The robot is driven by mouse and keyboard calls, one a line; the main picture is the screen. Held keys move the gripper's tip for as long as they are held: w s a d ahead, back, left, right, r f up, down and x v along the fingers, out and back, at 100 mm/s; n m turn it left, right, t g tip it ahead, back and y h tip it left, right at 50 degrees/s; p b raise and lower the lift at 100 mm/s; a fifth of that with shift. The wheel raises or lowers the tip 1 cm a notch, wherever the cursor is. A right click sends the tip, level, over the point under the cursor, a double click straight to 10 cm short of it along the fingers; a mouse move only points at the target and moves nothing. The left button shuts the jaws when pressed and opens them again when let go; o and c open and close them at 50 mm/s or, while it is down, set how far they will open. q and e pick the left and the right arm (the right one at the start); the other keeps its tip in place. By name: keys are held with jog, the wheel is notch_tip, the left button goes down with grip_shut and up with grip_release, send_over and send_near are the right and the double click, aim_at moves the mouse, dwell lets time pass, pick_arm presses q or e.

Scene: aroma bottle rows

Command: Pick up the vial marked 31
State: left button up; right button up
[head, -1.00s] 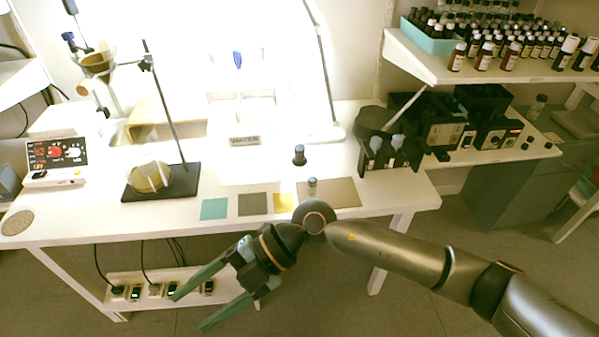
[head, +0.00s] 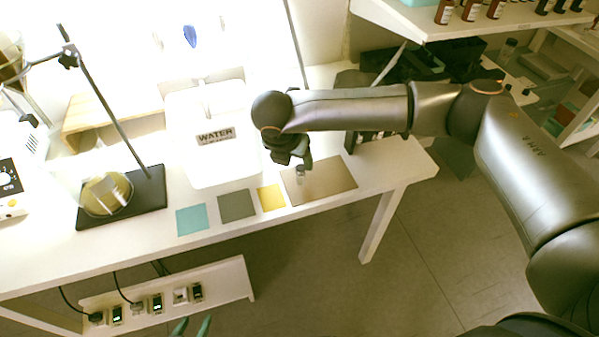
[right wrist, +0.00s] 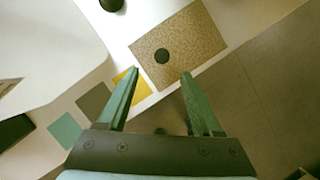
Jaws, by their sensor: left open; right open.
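A small vial with a dark cap (right wrist: 162,56) stands on the brown speckled mat (right wrist: 206,42) in the right wrist view. In the head view a small clear vial (head: 300,174) shows on that mat just below my right gripper (head: 304,161). No number can be read on it. My right gripper (right wrist: 160,73) is open and empty, its fingers pointing towards the vial, which appears beyond the fingertips. My left gripper (head: 193,326) is open, with only its green fingertips showing at the bottom edge of the head view.
A second dark cap (right wrist: 111,4) shows at the top of the right wrist view. Teal (head: 192,219), grey (head: 237,205) and yellow (head: 271,197) squares lie left of the mat. A WATER sign (head: 215,136) and a stand base (head: 140,200) are further left.

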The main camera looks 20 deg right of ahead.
aim_at(300, 169)
jog(key=x, duration=0.2)
jog(key=shift+w+f, duration=0.1)
jog(key=shift+f, duration=0.25)
jog(key=x, duration=0.5)
jog(key=shift+w+d, duration=0.1)
jog(key=shift+d, duration=0.15)
jog(key=shift+r, duration=0.1)
grip_shut()
